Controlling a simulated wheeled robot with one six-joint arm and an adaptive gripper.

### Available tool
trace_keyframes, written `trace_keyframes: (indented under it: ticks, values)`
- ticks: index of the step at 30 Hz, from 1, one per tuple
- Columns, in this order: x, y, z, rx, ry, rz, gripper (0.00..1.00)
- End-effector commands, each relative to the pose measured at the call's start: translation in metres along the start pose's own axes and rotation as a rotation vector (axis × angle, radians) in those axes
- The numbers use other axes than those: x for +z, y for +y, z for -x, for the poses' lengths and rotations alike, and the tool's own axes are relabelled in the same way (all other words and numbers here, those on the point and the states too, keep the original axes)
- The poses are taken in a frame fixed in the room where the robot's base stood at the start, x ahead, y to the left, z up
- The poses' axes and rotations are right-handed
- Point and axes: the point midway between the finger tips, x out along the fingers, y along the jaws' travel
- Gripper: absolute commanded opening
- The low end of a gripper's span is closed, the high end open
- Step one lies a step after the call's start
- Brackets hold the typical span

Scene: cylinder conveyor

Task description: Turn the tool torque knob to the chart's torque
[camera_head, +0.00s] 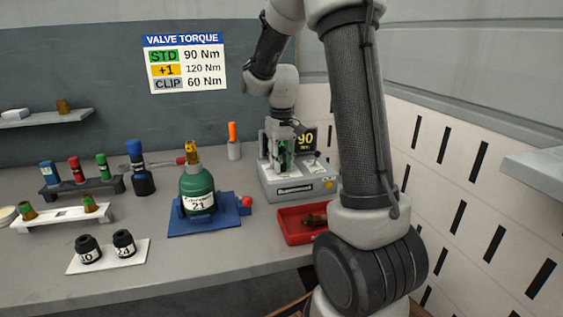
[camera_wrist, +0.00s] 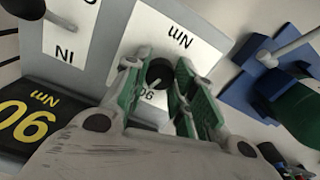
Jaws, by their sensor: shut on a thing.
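The wall chart (camera_head: 185,64) is headed VALVE TORQUE and lists STD 90 Nm, +1 120 Nm and CLIP 60 Nm. The grey torque tool (camera_head: 290,188) stands at the back of the bench. Its dark display (camera_head: 306,141) reads 90 in yellow, and it also shows upside down in the wrist view (camera_wrist: 28,122). My gripper (camera_head: 286,154) is over the tool, with its green-padded fingers (camera_wrist: 158,76) shut on the dark round knob (camera_wrist: 158,72). A white dial plate with Nm markings lies around the knob, partly hidden by the fingers.
A green cylinder (camera_head: 197,185) with a brass valve stands in a blue holder (camera_head: 181,227) left of the tool. A red tray (camera_head: 292,230) with a brownish part lies in front. Black sockets (camera_head: 88,249) and racks of small bottles stand farther left. A slotted wall (camera_head: 440,190) bounds the right.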

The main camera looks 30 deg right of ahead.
Motion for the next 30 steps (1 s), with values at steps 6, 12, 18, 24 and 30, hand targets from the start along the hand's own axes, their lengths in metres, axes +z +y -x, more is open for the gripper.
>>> trace_keyframes:
  ticks: [6,12,18,24,30]
  values:
    - [-0.0006,0.0001,0.0004,0.0,0.002,-0.204,0.02]
    - [-0.0006,0.0001,0.0004,0.0,0.002,-0.387,0.02]
    - [-0.0007,0.0001,0.0004,0.0,0.002,-0.542,0.02]
    - [-0.0007,0.0001,0.0004,0.0,0.002,-0.652,0.02]
    - [-0.0007,0.0001,0.0004,0.0,0.002,-0.715,0.02]
